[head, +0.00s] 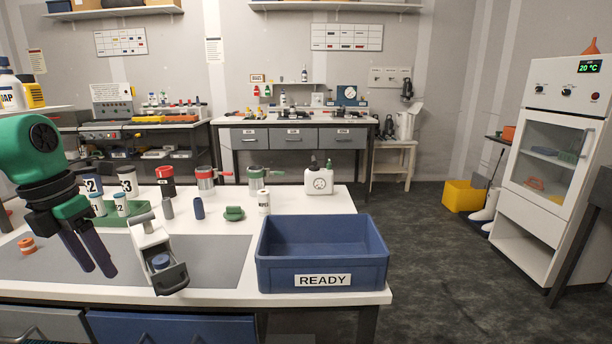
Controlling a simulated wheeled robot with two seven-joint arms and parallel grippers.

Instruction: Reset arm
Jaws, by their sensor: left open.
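My left gripper (99,271) hangs from the green arm at the left, over the grey mat (215,262). Its dark fingers point down, slightly apart, and nothing shows between them. A white and dark device (150,234) stands on the mat just right of the fingers, with a blue round piece (161,262) in its front. I cannot tell whether the fingers touch anything. My right gripper is out of view.
A blue bin labelled READY (322,281) stands empty at the table's right front. Labelled canisters (127,182), an orange ring (27,245), a green piece (234,213) and a white jug (319,181) stand on the table. Open floor lies to the right.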

